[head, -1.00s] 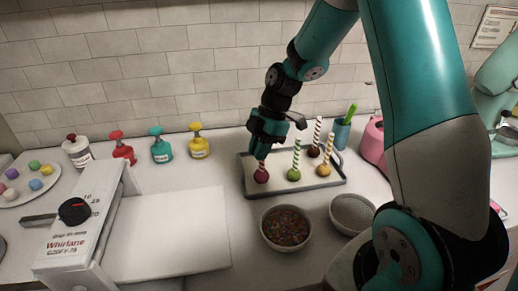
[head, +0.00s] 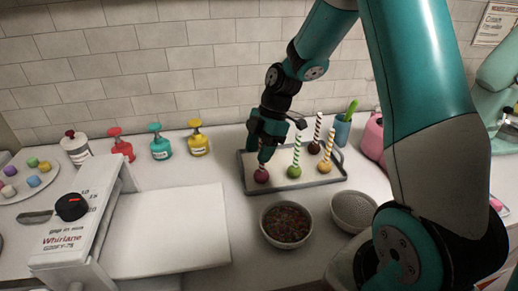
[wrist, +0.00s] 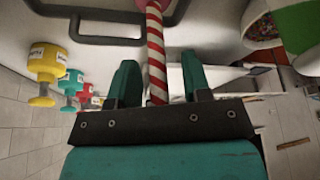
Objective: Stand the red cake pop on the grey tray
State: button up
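The red cake pop (head: 261,175) has a dark red ball and a red-and-white striped stick. It stands ball-down at the left end of the grey tray (head: 322,183), its stick pointing up into my gripper (head: 264,156). In the wrist view the striped stick (wrist: 156,60) runs between the two teal fingers of my gripper (wrist: 160,85), with gaps at both sides. The gripper is open around the stick. The ball is mostly cut off at the top edge of the wrist view. In the head view a finger hides most of the stick.
Green (head: 294,171), brown (head: 314,147) and yellow (head: 325,167) cake pops stand on the same tray, the green one closest to my gripper. A sprinkle bowl (head: 286,225) and a white bowl (head: 352,212) stand in front. A teal cup (head: 342,130) stands behind right.

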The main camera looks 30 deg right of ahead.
jog(key=v, duration=1.7)
jog(key=shift+r, duration=0.25)
